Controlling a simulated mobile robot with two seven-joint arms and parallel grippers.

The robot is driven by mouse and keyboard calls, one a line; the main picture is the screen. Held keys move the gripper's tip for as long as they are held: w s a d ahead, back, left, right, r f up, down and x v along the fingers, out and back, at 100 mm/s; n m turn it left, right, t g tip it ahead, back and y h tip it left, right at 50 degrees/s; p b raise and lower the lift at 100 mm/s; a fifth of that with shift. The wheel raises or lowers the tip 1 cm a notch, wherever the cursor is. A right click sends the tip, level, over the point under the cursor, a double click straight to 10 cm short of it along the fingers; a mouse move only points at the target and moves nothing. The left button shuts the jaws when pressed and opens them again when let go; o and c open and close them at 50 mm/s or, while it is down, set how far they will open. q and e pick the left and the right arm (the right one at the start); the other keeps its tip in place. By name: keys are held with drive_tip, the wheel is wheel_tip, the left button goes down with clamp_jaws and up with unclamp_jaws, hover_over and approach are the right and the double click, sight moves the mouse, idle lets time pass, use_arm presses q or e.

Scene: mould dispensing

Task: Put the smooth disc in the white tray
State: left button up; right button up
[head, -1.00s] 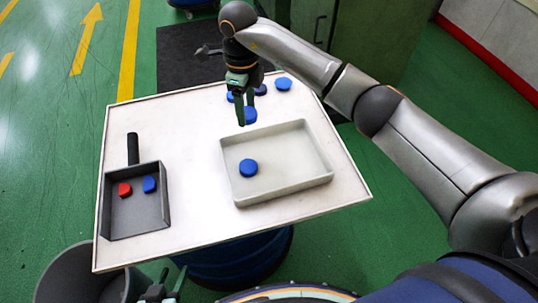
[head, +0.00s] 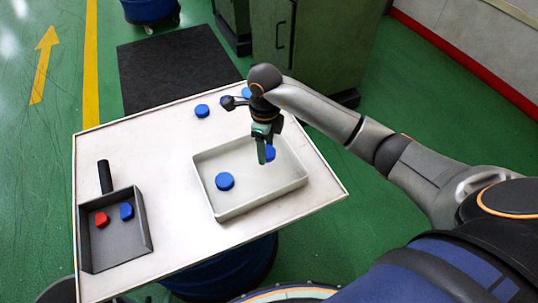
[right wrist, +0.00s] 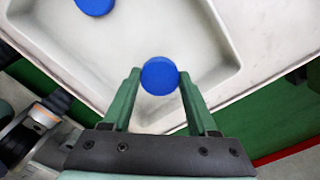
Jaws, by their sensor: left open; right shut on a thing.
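My right gripper (head: 267,158) is shut on a blue disc (head: 271,153), with one finger on each side of it. The disc (right wrist: 160,76) looks round and plain from above in the right wrist view. It is over the right part of the white tray (head: 229,212); whether it touches the floor I cannot tell. Another blue disc (head: 225,181) lies in the left part of the tray, and its edge shows in the right wrist view (right wrist: 95,4). My left gripper is not in view.
A dark grey handled pan (head: 115,265) at the table's left holds a red piece (head: 102,220) and a blue piece (head: 127,211). More blue discs, one clear (head: 202,111) and one by my arm (head: 247,93), lie at the back. The white table (head: 170,235) is clear between pan and tray.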

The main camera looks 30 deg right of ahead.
sight(269, 151)
drive_tip(key=shift+s+d+f, duration=0.25)
drive_tip(key=shift+d+f, duration=0.05)
drive_tip(key=shift+f, duration=1.75)
drive_tip(key=shift+d+f, duration=0.1)
drive_tip(key=shift+f, duration=0.1)
drive_tip(key=o, duration=1.3)
drive_tip(key=shift+o, duration=0.2)
wheel_tip(269, 151, up, 12)
drive_tip(key=shift+r, duration=0.2)
